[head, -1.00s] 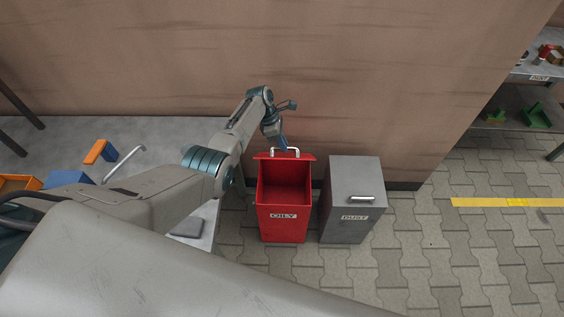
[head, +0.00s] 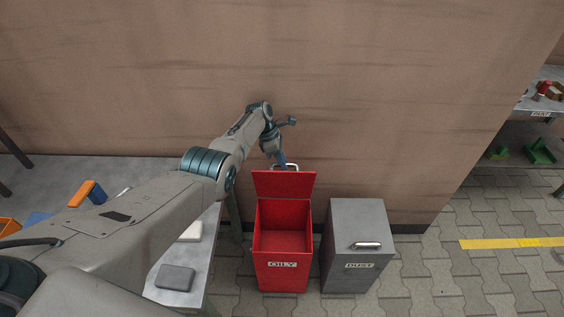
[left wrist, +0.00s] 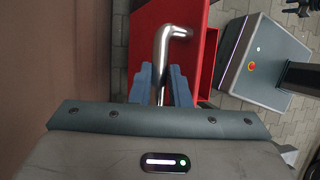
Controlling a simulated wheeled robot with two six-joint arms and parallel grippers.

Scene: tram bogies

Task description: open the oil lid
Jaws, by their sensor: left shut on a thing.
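The red bin marked OILY (head: 281,276) stands on the floor against the wall, its inside showing empty from above. Its red lid (head: 284,185) is raised and tilted up at the back, toward the wall. My left gripper (head: 284,166) is shut on the lid's metal handle (head: 291,167) at the lid's upper edge. In the left wrist view the blue fingers of my left gripper (left wrist: 161,88) lie on both sides of the bent silver handle (left wrist: 166,48), with the red lid (left wrist: 200,50) behind it. My right gripper is not in view.
A grey bin marked DUST (head: 357,232) with a closed lid stands close to the right of the red bin. A grey bench (head: 200,265) stands to the left. The brown wall (head: 380,110) is right behind the bins. Paved floor is free at right.

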